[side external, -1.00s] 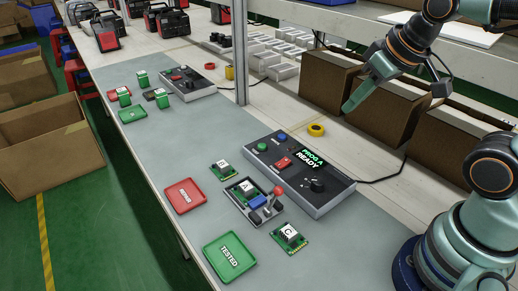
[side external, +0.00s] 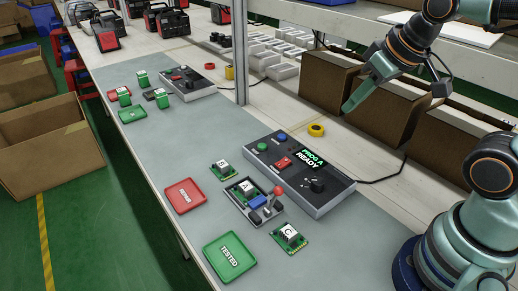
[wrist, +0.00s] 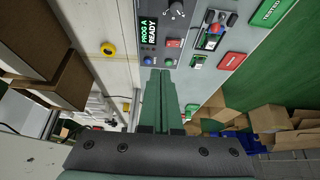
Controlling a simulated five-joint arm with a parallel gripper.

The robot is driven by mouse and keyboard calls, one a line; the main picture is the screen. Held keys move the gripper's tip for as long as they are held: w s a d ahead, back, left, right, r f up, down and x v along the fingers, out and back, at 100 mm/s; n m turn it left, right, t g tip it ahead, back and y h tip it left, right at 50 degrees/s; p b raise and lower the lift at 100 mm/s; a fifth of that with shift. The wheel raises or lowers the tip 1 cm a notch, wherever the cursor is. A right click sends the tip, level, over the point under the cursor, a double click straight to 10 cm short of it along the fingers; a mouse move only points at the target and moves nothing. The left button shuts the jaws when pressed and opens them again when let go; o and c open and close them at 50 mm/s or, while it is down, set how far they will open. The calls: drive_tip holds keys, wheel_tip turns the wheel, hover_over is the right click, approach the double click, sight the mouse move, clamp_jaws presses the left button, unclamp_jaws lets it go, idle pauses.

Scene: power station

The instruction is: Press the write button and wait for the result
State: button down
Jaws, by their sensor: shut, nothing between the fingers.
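The programmer box (side external: 330,199) sits on the grey mat, and its screen (side external: 311,158) reads "PROG A READY". It has a green button (side external: 262,146), a blue button (side external: 282,137), a red switch (side external: 283,162) and a black knob (side external: 317,185). I cannot read which button is labelled write. A board marked A (side external: 246,188) sits in the fixture (side external: 265,219) with a red-tipped lever (side external: 278,190). My gripper (side external: 346,109) is shut and empty, raised above and behind the box. In the wrist view its fingers (wrist: 160,72) point toward the blue button (wrist: 147,60) and green button (wrist: 168,62).
Loose boards (side external: 222,169) and (side external: 289,236) lie beside the fixture. A red tray (side external: 185,207) and a green "TESTED" tray (side external: 241,271) lie near the mat's edge. Brown boxes (side external: 385,112) stand behind my gripper. A metal post (side external: 241,50) and yellow tape roll (side external: 316,130) stand nearby.

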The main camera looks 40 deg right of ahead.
idle(0.6)
drive_tip(key=g, duration=0.5)
hover_over(283, 136)
drive_tip(key=s, duration=0.2)
wheel_tip(283, 136, down, 6)
drive_tip(key=shift+w, duration=0.25)
drive_tip(key=f, duration=0.9)
drive_tip(key=w+f, duration=0.1)
drive_tip(key=f, duration=0.4)
drive_tip(key=shift+w, duration=0.1)
